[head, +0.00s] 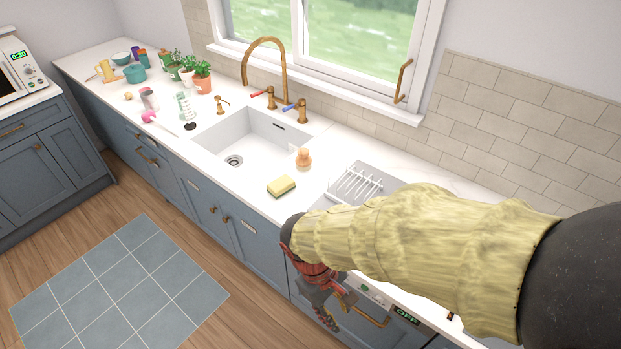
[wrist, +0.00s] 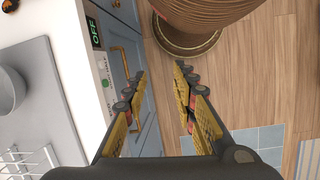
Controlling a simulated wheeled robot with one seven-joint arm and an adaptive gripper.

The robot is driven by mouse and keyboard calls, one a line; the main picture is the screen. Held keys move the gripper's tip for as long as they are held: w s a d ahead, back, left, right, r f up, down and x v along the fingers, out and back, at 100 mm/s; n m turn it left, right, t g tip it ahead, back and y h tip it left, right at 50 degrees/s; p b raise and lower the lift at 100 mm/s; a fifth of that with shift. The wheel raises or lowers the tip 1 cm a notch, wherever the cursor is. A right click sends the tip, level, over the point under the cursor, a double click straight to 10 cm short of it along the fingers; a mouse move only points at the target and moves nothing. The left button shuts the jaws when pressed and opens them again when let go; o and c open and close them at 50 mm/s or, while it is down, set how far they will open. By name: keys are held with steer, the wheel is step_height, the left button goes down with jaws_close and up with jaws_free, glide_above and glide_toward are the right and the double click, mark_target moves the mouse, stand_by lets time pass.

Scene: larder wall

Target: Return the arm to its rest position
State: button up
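My arm, in a pale yellow sleeve, reaches in from the right of the head view and crosses in front of the counter. My gripper (head: 333,308) hangs at its end, pointing down beside the counter's front edge. In the wrist view the two fingers of my gripper (wrist: 160,88) stand well apart, with bare floor and cabinet front showing between them. It is open and holds nothing. The sleeve hides part of the counter and of the appliance front behind it.
The white counter (head: 250,180) bears a sponge (head: 281,186), a dish rack (head: 355,185) and a sink (head: 245,145). An appliance front with an OFF display (head: 405,316) and a brass handle is close to my gripper.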

steer(key=d+r+m+t+y+b, duration=0.1)
steer(key=d+r+m+t, duration=0.2)
steer(key=d+r, duration=0.3)
steer(key=d+r+m+t+y+b, duration=0.1)
steer(key=d+r+m+t+y, duration=0.1)
steer(key=d+r+m+t, duration=0.2)
steer(key=d+r+m, duration=0.1)
steer(key=d+r, duration=0.2)
steer(key=r, duration=0.4)
steer(key=shift+r+m, duration=0.35)
steer(key=shift+m, duration=0.05)
steer(key=shift+s, duration=0.1)
